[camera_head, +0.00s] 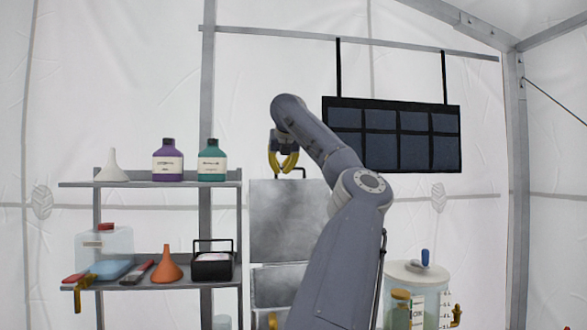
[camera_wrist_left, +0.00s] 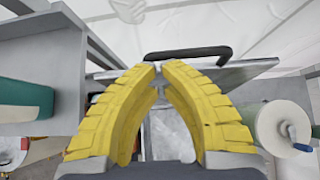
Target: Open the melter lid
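The melter is a grey metal box. Its upper panel (camera_head: 288,220), which looks like the raised lid, appears to stand upright above a lower panel (camera_head: 280,287). A black bar handle (camera_wrist_left: 190,52) sits on the panel's edge in the wrist view. My left gripper (camera_head: 283,168) is near the panel's top edge in the head view. In the wrist view its yellow fingertips (camera_wrist_left: 158,68) come together just in front of the handle's left end, with nothing clearly between them. Whether they touch the handle is unclear. My right gripper is not in view.
A shelf rack (camera_head: 150,184) with a white funnel, bottles, an orange funnel and a black-handled box stands left of the melter. A round tank (camera_head: 416,272) with a blue-knobbed lid stands right. A dark panel (camera_head: 392,134) hangs above right.

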